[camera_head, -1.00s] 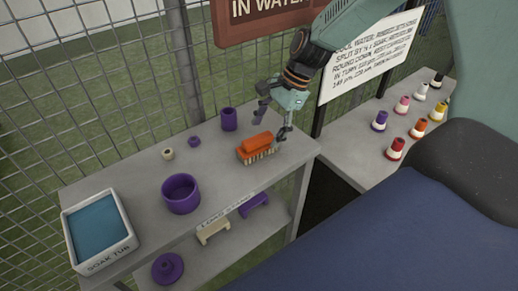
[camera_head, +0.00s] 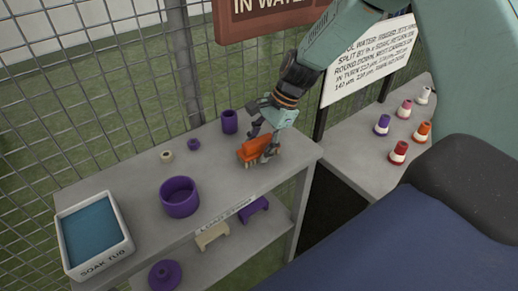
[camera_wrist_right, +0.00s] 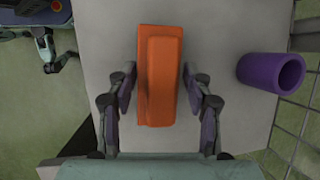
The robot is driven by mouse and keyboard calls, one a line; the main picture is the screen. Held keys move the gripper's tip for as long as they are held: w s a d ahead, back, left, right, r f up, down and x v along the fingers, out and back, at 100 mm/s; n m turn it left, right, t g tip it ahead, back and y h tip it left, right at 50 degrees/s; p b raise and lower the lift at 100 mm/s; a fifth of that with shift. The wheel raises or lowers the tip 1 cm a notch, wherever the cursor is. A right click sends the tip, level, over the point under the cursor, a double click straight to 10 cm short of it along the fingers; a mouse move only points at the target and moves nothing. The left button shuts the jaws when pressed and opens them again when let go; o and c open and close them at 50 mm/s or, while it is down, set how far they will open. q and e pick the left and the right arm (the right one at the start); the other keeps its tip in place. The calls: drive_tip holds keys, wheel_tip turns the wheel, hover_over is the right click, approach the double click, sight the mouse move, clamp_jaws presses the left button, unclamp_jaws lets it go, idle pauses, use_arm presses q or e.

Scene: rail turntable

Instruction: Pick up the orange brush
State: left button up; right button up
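The orange brush (camera_head: 252,150) lies on the grey table's top near its right end, bristles down. In the right wrist view its orange back (camera_wrist_right: 160,75) stands upright in the picture's middle. My right gripper (camera_head: 262,143) is lowered over the brush, one finger on each side. In the right wrist view its fingers (camera_wrist_right: 158,90) are open, with a narrow gap between each pad and the brush. The right finger hides part of the brush in the head view. Dark jointed parts (camera_wrist_right: 48,48) at the top left of the right wrist view may be my left gripper; its fingers are unclear.
A purple cup (camera_head: 229,122) stands close behind the brush. A purple bowl (camera_head: 179,197), small purple and cream pieces and a soak tub (camera_head: 93,236) stand farther left. A wire fence (camera_head: 95,100) runs behind the table. Colored spools stand on the right table (camera_head: 350,150).

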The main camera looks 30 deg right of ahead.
sight(258, 141)
drive_tip(key=shift+s+a+r, duration=0.2)
drive_tip(key=c, duration=0.6)
drive_tip(key=shift+w+d+f, duration=0.15)
drive_tip(key=shift+w, duration=0.05)
drive_tip(key=shift+c, duration=0.9)
drive_tip(key=shift+s+r, duration=0.1)
drive_tip(key=shift+r, duration=0.45)
drive_tip(key=p+v, duration=0.2)
drive_tip(key=v, duration=0.1)
drive_tip(key=shift+a+r, duration=0.1)
drive_tip(key=shift+a, duration=0.15)
drive_tip(key=s+d+p, duration=0.1)
drive_tip(key=d, duration=0.4)
drive_tip(key=s+d+p, duration=0.2)
drive_tip(key=d, duration=0.3)
drive_tip(key=s+d+p, duration=0.1)
drive_tip(key=d, duration=0.4)
drive_tip(key=shift+s+d, duration=0.2)
drive_tip(key=shift+s, duration=0.2)
drive_tip(key=shift+s+d+f, duration=0.2)
drive_tip(key=shift+d, duration=0.3)
